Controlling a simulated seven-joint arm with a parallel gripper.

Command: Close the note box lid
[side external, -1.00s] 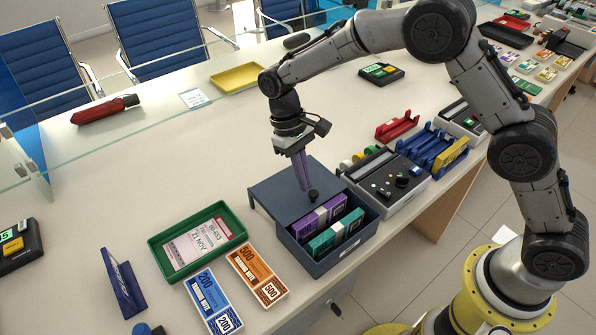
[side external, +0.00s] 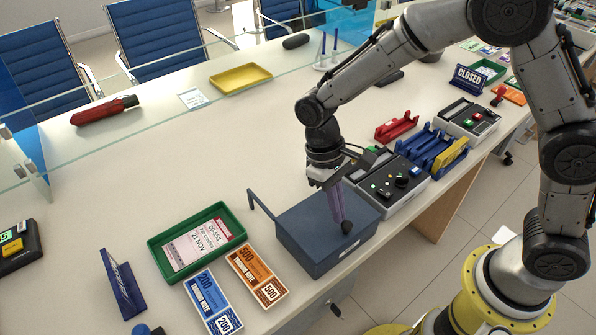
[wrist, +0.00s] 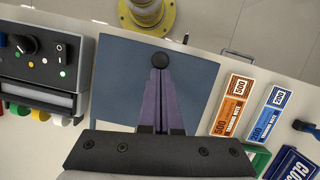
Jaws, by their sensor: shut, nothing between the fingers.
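The note box (side external: 318,264) is dark blue-grey and stands near the counter's front edge. Its flat lid (side external: 300,225) lies over the top, and no opening or notes show. In the wrist view the lid (wrist: 120,85) fills the middle as a plain panel. A round black knob (side external: 347,228) stands near the lid's front edge; it also shows in the wrist view (wrist: 160,60). My gripper (side external: 342,214) is shut and empty, pointing down, with its purple fingertips right at the knob, seemingly touching it. A thin rail frame (side external: 262,205) sticks out behind the box at the left.
A grey device with knobs (side external: 388,182) stands close on the box's right. The orange note bundle (side external: 257,274), blue note bundle (side external: 213,300) and green tray (side external: 240,238) lie on its left. The counter behind the box is clear.

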